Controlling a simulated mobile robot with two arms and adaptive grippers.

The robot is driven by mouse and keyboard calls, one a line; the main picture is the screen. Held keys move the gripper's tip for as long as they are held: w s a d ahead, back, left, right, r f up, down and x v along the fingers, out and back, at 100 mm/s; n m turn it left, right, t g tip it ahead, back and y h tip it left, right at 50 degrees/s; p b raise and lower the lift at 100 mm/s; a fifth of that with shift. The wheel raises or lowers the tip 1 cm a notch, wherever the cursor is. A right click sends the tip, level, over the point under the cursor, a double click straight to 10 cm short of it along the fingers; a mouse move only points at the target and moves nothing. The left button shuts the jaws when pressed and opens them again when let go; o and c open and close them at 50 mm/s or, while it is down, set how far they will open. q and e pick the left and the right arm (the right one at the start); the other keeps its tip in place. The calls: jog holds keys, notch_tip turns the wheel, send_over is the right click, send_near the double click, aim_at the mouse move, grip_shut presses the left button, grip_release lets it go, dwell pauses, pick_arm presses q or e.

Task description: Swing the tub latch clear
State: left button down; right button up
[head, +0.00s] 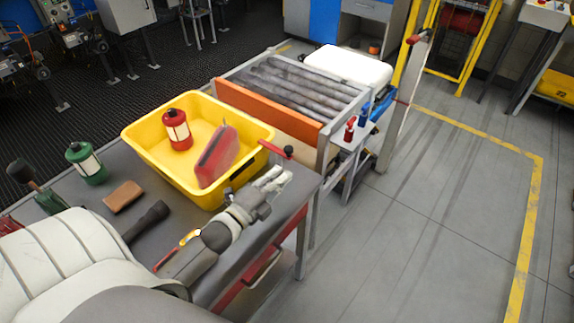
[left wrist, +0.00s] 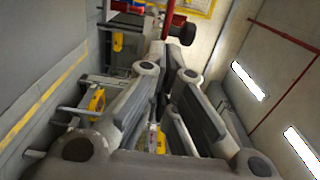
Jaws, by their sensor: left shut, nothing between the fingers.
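The yellow tub (head: 150,150) stands on the grey bench. At its right corner is a latch (head: 272,148), a red bar ending in a dark knob (head: 288,152). My left gripper (head: 280,177) is shut and empty, just below and in front of the knob, with a small gap seeming to lie between them. In the left wrist view, my fingers (left wrist: 168,75) point up towards a red bar (left wrist: 168,20) with a dark knob (left wrist: 187,34) beyond their tips. My right gripper is in neither view.
A red canister (head: 177,130) and a red slab-like piece (head: 217,157) are in the tub. A roller conveyor (head: 285,90) stands behind.

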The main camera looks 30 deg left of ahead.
pick_arm(q)
jog(key=shift+w+d+p, duration=0.15)
jog(key=shift+w+p, duration=0.35)
jog(key=shift+w, duration=1.3)
